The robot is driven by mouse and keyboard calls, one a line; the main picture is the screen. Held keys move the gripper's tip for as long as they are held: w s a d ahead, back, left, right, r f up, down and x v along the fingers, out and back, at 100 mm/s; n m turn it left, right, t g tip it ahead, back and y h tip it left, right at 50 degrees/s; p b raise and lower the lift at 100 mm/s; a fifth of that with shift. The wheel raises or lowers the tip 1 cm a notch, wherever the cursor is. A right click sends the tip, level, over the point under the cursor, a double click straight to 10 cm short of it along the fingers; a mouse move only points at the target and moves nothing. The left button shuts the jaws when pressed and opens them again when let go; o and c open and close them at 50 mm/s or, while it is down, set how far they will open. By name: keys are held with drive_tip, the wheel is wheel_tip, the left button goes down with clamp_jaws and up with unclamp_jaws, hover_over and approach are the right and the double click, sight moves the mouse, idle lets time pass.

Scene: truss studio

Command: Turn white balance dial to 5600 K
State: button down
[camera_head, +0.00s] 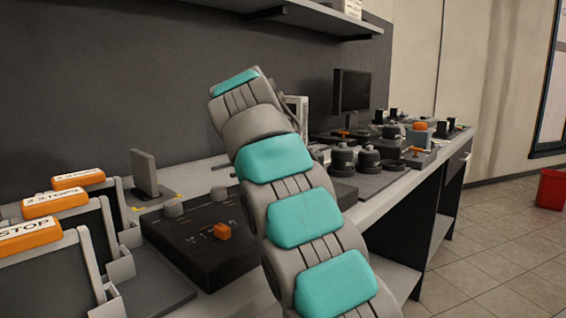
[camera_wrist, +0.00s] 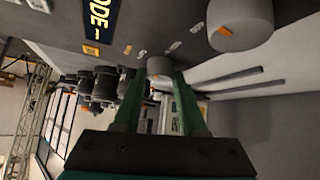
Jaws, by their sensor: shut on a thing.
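In the wrist view, my gripper (camera_wrist: 158,74) has its two green fingers on either side of a small grey dial (camera_wrist: 159,63) on a dark panel (camera_wrist: 125,22), and is shut on it. Small pale and orange marks sit on the panel around this dial; they are too small to read, so I cannot tell its setting. A larger grey knob (camera_wrist: 243,30) with an orange mark stands to the right. A lit label ending in "ODE" (camera_wrist: 98,18) is at the upper left. In the head view my arm hides the gripper and the held dial.
In the head view, a dark control box (camera_head: 195,245) with grey knobs and an orange knob (camera_head: 222,232) stands on the bench. Several orange-topped stands, one marked STOP (camera_head: 28,236), are at left. Black round items and a monitor (camera_head: 351,91) stand farther back. A shelf (camera_head: 300,14) hangs above.

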drive_tip(key=shift+m+h+p, duration=0.35)
drive_tip(key=shift+m+h, duration=0.05)
drive_tip(key=shift+m, duration=0.2)
idle(0.3)
drive_tip(key=shift+c, duration=2.4)
unclamp_jaws()
drive_tip(key=shift+r, duration=0.1)
